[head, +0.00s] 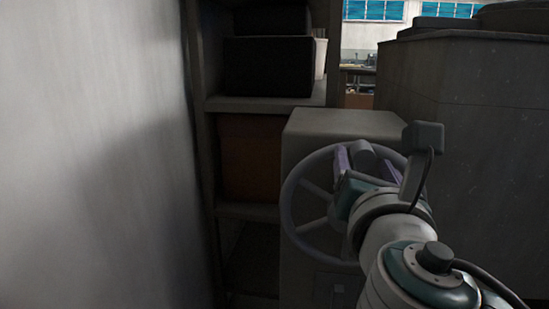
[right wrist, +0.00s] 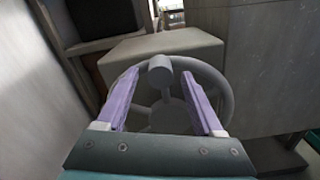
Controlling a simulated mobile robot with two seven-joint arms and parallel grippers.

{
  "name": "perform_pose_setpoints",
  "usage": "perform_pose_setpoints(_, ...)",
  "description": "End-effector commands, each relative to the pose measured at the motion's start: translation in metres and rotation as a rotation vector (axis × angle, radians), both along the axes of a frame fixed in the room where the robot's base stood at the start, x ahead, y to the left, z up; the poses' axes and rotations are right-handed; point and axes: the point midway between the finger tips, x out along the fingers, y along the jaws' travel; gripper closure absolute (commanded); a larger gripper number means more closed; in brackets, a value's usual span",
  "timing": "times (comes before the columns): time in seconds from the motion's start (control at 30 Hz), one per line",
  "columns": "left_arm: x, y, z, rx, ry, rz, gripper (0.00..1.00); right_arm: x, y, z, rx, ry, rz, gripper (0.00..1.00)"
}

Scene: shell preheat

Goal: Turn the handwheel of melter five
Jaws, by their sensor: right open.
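A grey handwheel (head: 286,209) with spokes stands upright on the front of a grey box-shaped housing (head: 345,122) in the head view. It also shows in the right wrist view (right wrist: 221,84), where a short round knob (right wrist: 160,69) sticks out from its upper rim. My right gripper (head: 353,155) is at the upper right part of the wheel and hides some of it. Its two purple fingers (right wrist: 160,90) are spread apart, with the knob between them in the picture. I cannot tell whether they touch the wheel. My left gripper is not in view.
A shelf unit (head: 265,103) with dark boxes (head: 268,67) stands behind, left of the housing. A pale wall or panel (head: 90,150) fills the left side. A large grey block (head: 470,150) stands close on the right. A narrow gap behind shows windows.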

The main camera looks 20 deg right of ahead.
Motion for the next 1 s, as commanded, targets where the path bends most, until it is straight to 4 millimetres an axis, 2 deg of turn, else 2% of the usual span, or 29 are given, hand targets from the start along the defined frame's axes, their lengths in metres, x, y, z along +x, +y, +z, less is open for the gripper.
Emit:
perform_pose_setpoints(0.13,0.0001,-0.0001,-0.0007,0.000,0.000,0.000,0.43,0.0078,-0.0053,0.0002,-0.001,-0.001,0.000,0.31)
perform_pose_setpoints(0.4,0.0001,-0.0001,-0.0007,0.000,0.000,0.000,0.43,0.0084,-0.0057,-0.0001,0.001,0.001,-0.001,0.34)
perform_pose_setpoints(1.0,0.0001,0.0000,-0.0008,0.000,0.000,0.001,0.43,0.0081,-0.0054,-0.0002,0.001,0.001,-0.001,1.00)
